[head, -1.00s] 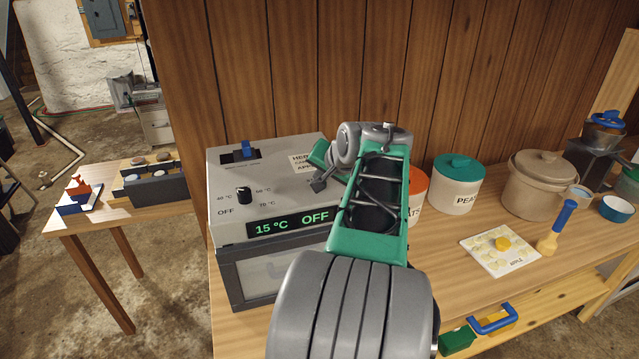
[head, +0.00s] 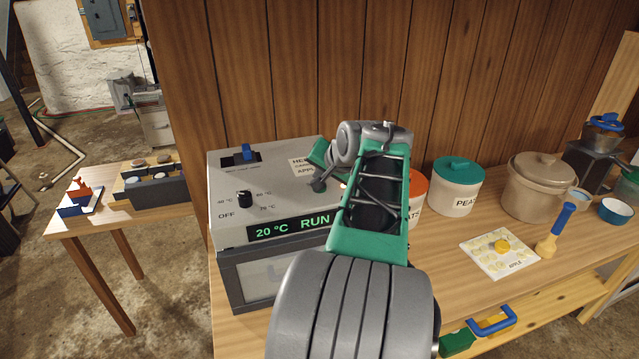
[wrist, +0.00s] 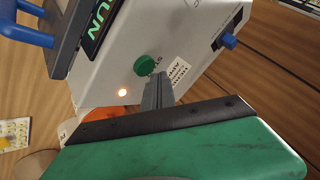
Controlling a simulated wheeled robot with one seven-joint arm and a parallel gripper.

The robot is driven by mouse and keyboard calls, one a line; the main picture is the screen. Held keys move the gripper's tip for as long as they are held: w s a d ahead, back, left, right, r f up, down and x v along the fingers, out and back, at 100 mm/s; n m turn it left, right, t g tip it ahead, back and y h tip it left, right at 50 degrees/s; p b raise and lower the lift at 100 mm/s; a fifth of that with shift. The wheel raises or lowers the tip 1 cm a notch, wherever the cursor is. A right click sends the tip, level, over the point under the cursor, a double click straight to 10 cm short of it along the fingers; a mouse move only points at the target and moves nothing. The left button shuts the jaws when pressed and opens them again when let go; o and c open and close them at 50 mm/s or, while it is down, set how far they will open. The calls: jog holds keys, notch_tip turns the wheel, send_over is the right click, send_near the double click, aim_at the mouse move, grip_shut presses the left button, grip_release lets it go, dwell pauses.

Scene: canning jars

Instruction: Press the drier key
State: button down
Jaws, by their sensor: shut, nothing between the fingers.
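The drier (head: 270,190) is a grey box on the wooden bench. Its display (head: 285,227) reads "20 °C RUN" in green. In the head view my gripper (head: 319,185) is over the right part of the panel, and my arm hides the key.
The drier's black knob (head: 244,199) and blue slider (head: 246,151) lie to the left. The orange-lidded jar (head: 418,187), teal-lidded jar (head: 455,187) and beige crock (head: 540,185) stand to the right. A tray of slices (head: 490,262) lies in front of them.

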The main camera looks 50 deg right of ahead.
notch_tip(320, 180, up, 5)
jog(key=p, duration=0.3)
jog(key=shift+p, duration=0.4)
dwell(0.5)
jog(key=w+a+n, duration=0.1)
jog(key=a, duration=0.2)
jog(key=w+a+f+n+y, duration=0.1)
jog(key=a, duration=0.2)
jog(key=w+a+n, duration=0.1)
jog(key=a, duration=0.3)
jog(key=shift+f+g, duration=0.2)
jog(key=shift+g, duration=0.1)
jog(key=s+a+f+n+g+y, duration=0.1)
jog(key=a+f+n+y, duration=0.2)
jog(key=a, duration=1.1)
jog(key=s+a+f+n+g, duration=0.1)
jog(key=s+a+f+n, duration=0.2)
jog(key=s+a, duration=0.2)
jog(key=s+a+f+n+g, duration=0.1)
jog(key=s+a+n, duration=0.3)
jog(key=a, duration=0.4)
jog(key=shift+s+f+n, duration=0.3)
jog(key=shift+s+f, duration=0.05)
jog(key=shift+f, duration=0.55)
